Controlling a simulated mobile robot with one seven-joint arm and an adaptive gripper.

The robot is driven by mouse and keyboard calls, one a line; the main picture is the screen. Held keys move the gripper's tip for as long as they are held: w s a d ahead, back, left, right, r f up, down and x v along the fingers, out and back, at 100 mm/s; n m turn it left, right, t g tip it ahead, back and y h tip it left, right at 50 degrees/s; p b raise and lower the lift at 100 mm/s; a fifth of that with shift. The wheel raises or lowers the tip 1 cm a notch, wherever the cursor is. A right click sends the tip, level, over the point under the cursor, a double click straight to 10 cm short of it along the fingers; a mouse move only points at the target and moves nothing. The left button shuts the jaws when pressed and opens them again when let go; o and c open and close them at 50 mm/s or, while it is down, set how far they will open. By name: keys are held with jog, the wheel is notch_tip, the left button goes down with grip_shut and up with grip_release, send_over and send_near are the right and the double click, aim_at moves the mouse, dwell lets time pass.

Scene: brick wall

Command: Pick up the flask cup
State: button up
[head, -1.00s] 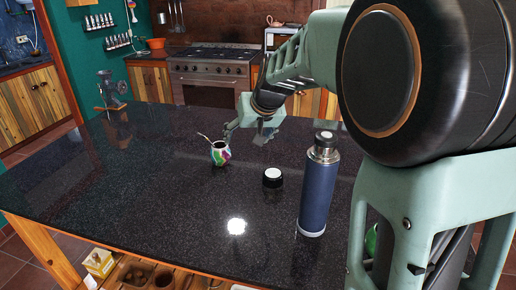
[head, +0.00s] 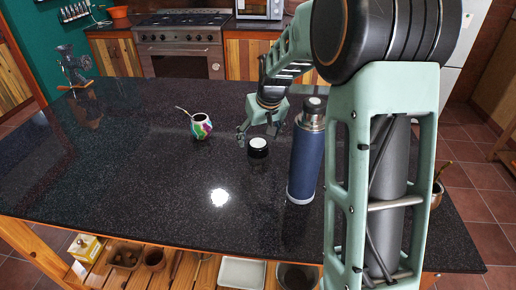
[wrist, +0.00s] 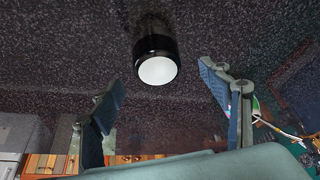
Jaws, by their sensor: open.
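The flask cup (head: 258,148) is a small black cylinder with a white top, upright on the dark speckled counter (head: 130,175). In the wrist view the cup (wrist: 155,55) lies ahead of and between my two open fingers, apart from both. My gripper (head: 257,130) is open and empty, just behind the cup in the head view; it also shows in the wrist view (wrist: 165,100). The blue flask (head: 306,158) with a steel neck and dark stopper stands upright just right of the cup.
A colourful mate gourd (head: 201,127) with a metal straw stands left of the cup. A metal grinder (head: 74,66) stands at the counter's far left. The counter's front and left are clear. A stove (head: 180,40) stands behind.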

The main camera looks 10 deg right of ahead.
aim_at(258, 143)
jog(key=x, duration=0.4)
jog(key=shift+d, duration=0.15)
jog(key=shift+c, duration=0.2)
jog(key=c, duration=1.2)
